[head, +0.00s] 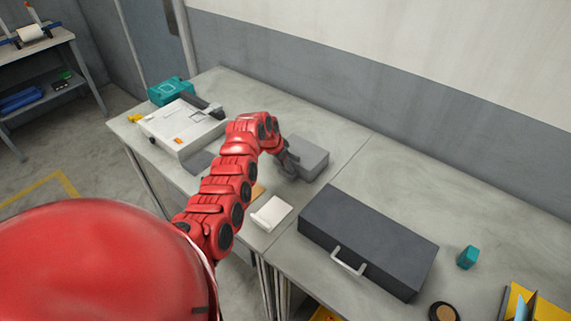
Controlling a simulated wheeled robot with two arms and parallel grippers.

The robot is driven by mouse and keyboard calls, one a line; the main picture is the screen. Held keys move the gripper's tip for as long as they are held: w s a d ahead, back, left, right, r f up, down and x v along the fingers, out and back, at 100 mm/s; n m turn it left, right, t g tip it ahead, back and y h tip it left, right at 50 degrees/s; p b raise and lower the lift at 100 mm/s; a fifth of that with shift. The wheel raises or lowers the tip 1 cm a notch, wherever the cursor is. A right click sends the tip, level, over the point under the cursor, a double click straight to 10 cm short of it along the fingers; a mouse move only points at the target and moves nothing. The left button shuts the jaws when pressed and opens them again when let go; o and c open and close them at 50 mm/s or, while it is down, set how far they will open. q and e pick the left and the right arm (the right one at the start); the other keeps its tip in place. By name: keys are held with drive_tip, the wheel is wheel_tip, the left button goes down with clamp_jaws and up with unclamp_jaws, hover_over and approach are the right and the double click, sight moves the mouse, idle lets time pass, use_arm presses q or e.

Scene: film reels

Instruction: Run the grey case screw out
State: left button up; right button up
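A small grey case (307,157) sits on the workbench, near the middle of the head view. My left arm reaches across the bench, and my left gripper (289,166) is at the case's left side, close against it. The fingers are small, dark and partly hidden by the wrist, so I cannot see whether they are open or shut. No screw can be made out on the case at this size. My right gripper is not in view.
A large dark case with a handle (368,240) lies to the right. A white pad (271,213) lies in front of the grey case. A white machine (181,126) and a teal box (171,91) stand at the left. The bench behind the dark case is clear.

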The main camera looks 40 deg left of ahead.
use_arm(q)
drive_tip(key=shift+c, duration=0.3)
clamp_jaws()
drive_tip(key=shift+w, duration=0.1)
drive_tip(key=shift+d+n, duration=0.15)
drive_tip(key=shift+n, duration=0.45)
drive_tip(key=shift+d+f+n+y+b, duration=0.1)
drive_tip(key=shift+n+y+b, duration=0.55)
drive_tip(key=shift+n, duration=0.55)
drive_tip(key=shift+n+y, duration=0.25)
drive_tip(key=shift+n, duration=0.25)
